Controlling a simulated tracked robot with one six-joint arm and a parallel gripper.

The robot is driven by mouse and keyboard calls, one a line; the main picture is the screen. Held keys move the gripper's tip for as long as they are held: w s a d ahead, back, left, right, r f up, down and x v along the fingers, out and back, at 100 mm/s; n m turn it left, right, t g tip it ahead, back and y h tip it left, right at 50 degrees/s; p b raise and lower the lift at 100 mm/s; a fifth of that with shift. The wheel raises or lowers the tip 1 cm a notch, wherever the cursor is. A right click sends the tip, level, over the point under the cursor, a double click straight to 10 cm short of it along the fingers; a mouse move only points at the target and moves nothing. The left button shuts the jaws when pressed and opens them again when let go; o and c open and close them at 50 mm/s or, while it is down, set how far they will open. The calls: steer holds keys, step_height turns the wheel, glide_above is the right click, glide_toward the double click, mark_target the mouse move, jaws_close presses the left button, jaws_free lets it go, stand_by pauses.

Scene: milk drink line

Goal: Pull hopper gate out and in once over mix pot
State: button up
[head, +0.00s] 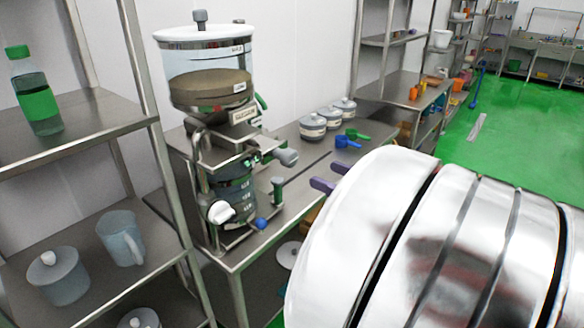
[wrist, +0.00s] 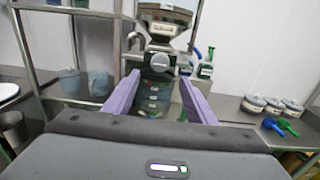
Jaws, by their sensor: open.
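The hopper (head: 208,88), a clear drum with a white lid and brown powder inside, stands on a metal frame at the left of the steel bench. A grey knob (head: 287,157), apparently the hopper gate's handle, sticks out below it; in the wrist view a round knob (wrist: 184,60) shows under the hopper. The dark, see-through mix pot (head: 234,188) stands beneath, with white marks; it also shows in the wrist view (wrist: 156,92). My gripper (wrist: 160,80) is open and empty, its purple fingers spread either side of the pot in that view, apart from the knob.
Lidded tubs (head: 313,127) and blue (head: 345,141) and green scoops lie on the bench to the right. A steel shelf (head: 75,140) with a green bottle (head: 36,92) and jugs stands close on the left. A white knob (head: 221,212) and blue ball (head: 261,224) jut out near the pot.

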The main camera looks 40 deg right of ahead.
mark_target(294, 161)
steer(key=shift+s+d, duration=0.2)
steer(key=shift+s, duration=0.95)
steer(key=shift+w, duration=0.3)
stand_by(0.3)
steer(key=shift+w+a, duration=0.45)
steer(key=shift+w, duration=1.8)
steer(key=shift+w+a, duration=0.45)
steer(key=shift+w, duration=1.85)
steer(key=shift+w+a, duration=0.45)
steer(key=shift+w, duration=1.8)
jaws_close()
